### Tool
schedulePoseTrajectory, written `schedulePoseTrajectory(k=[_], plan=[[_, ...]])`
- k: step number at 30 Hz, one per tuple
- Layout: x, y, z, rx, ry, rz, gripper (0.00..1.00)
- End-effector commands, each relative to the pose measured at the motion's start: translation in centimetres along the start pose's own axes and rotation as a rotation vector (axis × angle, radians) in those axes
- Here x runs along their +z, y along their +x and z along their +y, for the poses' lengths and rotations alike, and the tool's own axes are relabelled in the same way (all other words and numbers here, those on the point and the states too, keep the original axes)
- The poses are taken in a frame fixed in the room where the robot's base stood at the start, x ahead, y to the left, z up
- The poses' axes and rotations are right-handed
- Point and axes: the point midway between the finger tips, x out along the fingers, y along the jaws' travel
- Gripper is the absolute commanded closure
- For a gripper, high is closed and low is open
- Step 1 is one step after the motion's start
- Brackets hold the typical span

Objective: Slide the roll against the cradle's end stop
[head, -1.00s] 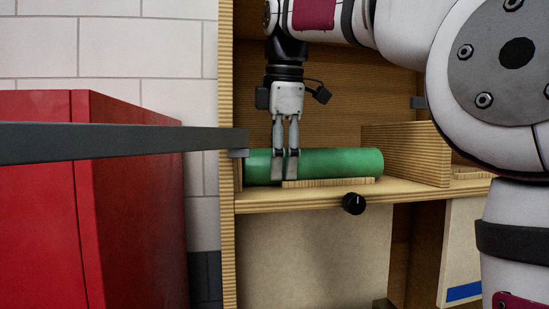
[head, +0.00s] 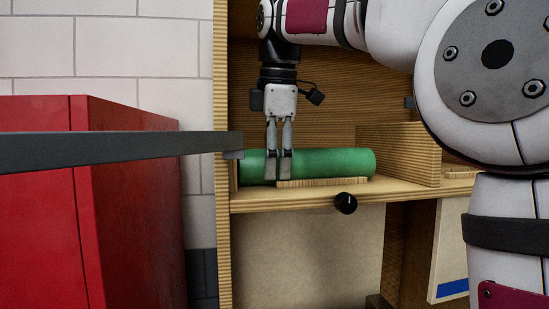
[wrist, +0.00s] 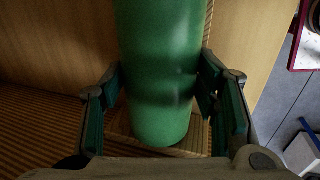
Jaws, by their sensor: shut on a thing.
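The green roll (head: 335,161) lies on its side on the wooden shelf, running left to right in the head view. It also shows in the wrist view (wrist: 160,75), one end between my fingers. A low pale wooden strip of the cradle (head: 325,183) runs along its front. My gripper (head: 278,172) points down and is shut on the roll near its left end, one finger on each side in the wrist view (wrist: 168,112). The roll's left end is close to the cabinet's left side. The far side of the cradle is hidden, and I cannot make out the end stop clearly.
A dark bar (head: 120,145) crosses from the left and ends near the roll's left end. A red cabinet (head: 130,210) stands at left. A wooden block (head: 405,150) stands right of the roll. A black knob (head: 346,203) sits on the shelf's front edge.

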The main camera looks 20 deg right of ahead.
Motion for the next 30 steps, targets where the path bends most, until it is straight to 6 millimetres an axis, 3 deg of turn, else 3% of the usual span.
schedulePoseTrajectory(k=[3,4,7,20,30], plan=[[-0.3,0.2,-0.1,-0.009,-0.004,0.004,0.86],[-0.3,0.2,-0.1,-0.009,-0.004,0.004,0.43],[-0.2,0.2,-0.1,-0.007,-0.003,0.003,0.21],[-0.1,-0.6,0.0,-0.002,-0.002,0.001,0.21],[-0.2,-5.2,0.0,-0.001,-0.003,0.003,0.21]])
